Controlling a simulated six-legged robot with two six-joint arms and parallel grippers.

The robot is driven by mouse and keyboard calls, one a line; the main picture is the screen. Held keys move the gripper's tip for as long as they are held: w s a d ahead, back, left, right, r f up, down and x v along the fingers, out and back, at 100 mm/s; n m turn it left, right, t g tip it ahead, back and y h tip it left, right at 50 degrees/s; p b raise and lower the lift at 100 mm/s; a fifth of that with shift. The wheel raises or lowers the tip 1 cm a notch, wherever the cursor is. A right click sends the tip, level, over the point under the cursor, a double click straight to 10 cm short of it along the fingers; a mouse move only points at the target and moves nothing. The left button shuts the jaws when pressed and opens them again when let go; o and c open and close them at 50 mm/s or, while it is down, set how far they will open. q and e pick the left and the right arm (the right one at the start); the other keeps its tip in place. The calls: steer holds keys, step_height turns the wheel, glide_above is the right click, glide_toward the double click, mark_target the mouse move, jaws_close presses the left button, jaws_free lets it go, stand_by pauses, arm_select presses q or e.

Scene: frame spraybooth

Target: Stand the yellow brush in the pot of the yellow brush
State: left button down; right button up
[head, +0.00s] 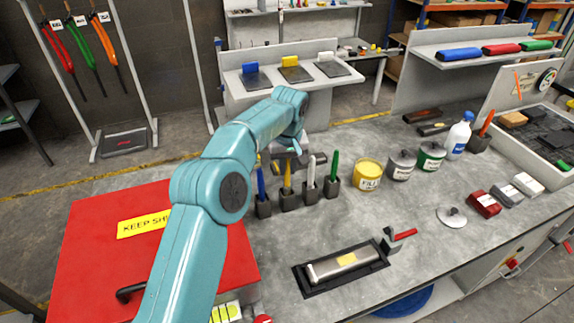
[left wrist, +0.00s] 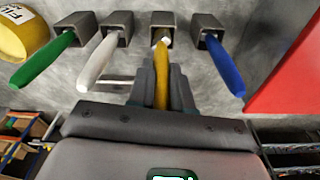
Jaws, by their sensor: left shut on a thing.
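The yellow brush (head: 287,179) is upright in the head view, above a small dark square pot (head: 290,202). My left gripper (head: 287,160) is shut on its handle from above. In the left wrist view the yellow brush (left wrist: 161,82) runs between the fingers of my left gripper (left wrist: 161,90), and its lower end reaches into the mouth of the pot (left wrist: 182,20). How deep it sits is hidden. My right gripper is out of view.
A blue brush (head: 261,183) stands in a pot to the left; a white brush (head: 311,172) and a green brush (head: 334,166) stand in pots to the right. A yellow tin (head: 367,175) is farther right. A red box (head: 85,245) is at the left.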

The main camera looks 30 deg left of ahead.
arm_select(q)
steer(key=shift+s+f, duration=0.1)
steer(key=shift+s, duration=0.05)
steer(key=shift+f, duration=0.1)
steer(key=shift+f+b, duration=0.35)
steer(key=c, duration=1)
jaws_free()
steer(key=shift+o, duration=0.2)
steer(key=shift+r, duration=0.1)
